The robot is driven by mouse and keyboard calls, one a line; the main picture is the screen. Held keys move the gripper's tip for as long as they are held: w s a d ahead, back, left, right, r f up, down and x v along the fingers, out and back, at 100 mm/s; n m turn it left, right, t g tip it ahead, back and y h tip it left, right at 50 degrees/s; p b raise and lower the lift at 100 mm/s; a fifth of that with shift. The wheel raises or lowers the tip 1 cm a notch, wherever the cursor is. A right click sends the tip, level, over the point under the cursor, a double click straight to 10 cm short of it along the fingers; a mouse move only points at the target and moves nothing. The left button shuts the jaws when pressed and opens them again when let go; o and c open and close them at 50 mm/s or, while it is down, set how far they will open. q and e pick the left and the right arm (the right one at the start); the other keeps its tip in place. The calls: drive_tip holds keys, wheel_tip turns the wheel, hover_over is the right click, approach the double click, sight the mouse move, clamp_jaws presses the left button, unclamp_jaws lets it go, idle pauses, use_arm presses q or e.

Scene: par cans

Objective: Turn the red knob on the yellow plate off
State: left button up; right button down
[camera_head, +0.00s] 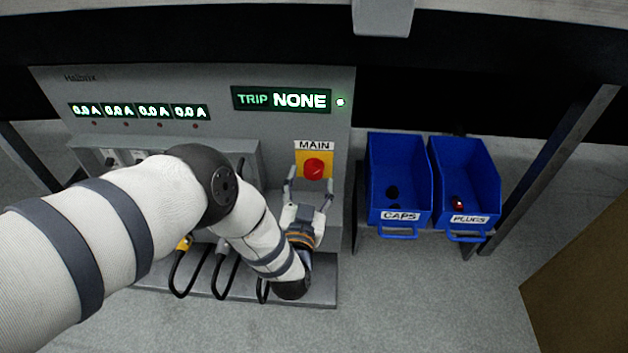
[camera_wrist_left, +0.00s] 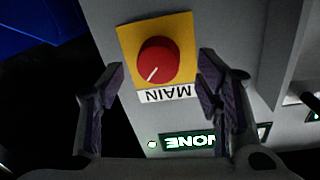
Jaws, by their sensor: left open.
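The red knob (camera_head: 314,168) sits on the yellow plate (camera_head: 300,157) under the MAIN label on the grey panel. In the left wrist view the red knob (camera_wrist_left: 158,62) is round with a white pointer line toward the lower left, and the yellow plate (camera_wrist_left: 128,40) is tilted slightly. My left gripper (camera_head: 308,184) is open just below the knob in the head view. In the left wrist view its fingers (camera_wrist_left: 160,82) stand apart on either side of the knob, with visible gaps and no contact seen. My right gripper is not in view.
Several small meters (camera_head: 140,111) read 0.0 A. Blue bins for caps (camera_head: 399,170) and plugs (camera_head: 465,175) stand right of the panel. Black cables (camera_head: 222,275) hang below my left arm.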

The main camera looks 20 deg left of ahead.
use_arm(q)
drive_tip(key=shift+b+x, duration=0.4)
drive_tip(key=shift+x, duration=1.05)
drive_tip(key=c, duration=1.2)
drive_tip(key=shift+n, duration=0.3)
drive_tip(key=shift+o, duration=0.2)
drive_tip(key=n, duration=0.8)
drive_tip(key=shift+n+t+p, duration=0.3)
drive_tip(key=n+y, duration=0.1)
drive_tip(key=n, duration=0.3)
drive_tip(key=shift+f+n, duration=0.15)
drive_tip(key=shift+n, duration=0.25)
drive_tip(key=n, duration=0.4)
drive_tip(key=shift+d, duration=0.15)
drive_tip(key=shift+n, duration=0.5)
